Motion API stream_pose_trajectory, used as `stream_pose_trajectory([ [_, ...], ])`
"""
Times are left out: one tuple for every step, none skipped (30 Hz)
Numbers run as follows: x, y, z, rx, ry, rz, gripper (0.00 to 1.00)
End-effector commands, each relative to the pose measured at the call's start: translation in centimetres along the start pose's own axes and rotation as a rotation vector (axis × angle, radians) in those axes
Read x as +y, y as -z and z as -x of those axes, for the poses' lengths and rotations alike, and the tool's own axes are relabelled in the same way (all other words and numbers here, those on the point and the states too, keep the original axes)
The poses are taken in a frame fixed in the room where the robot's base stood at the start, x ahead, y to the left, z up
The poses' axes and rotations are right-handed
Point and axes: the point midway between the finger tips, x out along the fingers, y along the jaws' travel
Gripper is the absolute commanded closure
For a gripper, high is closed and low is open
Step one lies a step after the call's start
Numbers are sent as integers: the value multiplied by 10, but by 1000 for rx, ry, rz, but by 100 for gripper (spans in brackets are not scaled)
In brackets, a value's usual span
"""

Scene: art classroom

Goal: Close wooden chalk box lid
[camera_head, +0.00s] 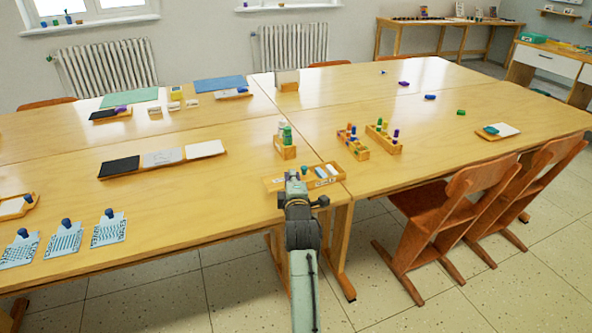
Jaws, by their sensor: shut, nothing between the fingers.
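A low, open wooden box (338,177) sits at the near edge of the table, with white and blue pieces showing in its right part. It looks like the chalk box; I cannot make out its lid clearly. My gripper (293,174) is shut and empty. It appears in front of the box's left-middle part and hides some of it. Whether it touches the box I cannot tell. A strip of the box's left end (271,184) shows beside my gripper.
A wooden holder with bottles (285,152) stands just behind the box. Wooden racks with coloured pieces (383,139) stand to the right. A long tray with dark, grey and white panels (125,172) lies to the left. Wooden chairs (440,210) stand at the table's right front.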

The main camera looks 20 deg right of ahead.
Motion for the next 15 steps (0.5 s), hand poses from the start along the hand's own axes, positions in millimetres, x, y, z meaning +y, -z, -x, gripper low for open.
stream_pose_trajectory([
  [2, -4, -4, 0, 2, 1, 100],
  [1, -6, -6, 1, 2, 0, 100],
  [1, -8, -8, 1, 1, 1, 100],
  [1, -9, -10, 1, 0, 1, 100],
  [1, -10, -11, 1, 0, 1, 100],
  [1, -11, -12, 1, 0, 1, 100],
  [0, -11, -12, 1, 0, 1, 100],
  [0, -11, -12, 2, 1, 1, 100],
  [0, -12, -12, 2, 1, 0, 100],
  [0, -12, -13, 2, 1, 0, 100],
  [-1, -12, -12, 2, 0, 0, 100],
  [-1, -12, -12, 2, 0, 0, 100],
  [-1, -12, -12, 2, 0, 0, 100],
  [0, -12, -12, 2, 0, 0, 100],
  [0, -12, -12, 2, 0, 0, 100],
])
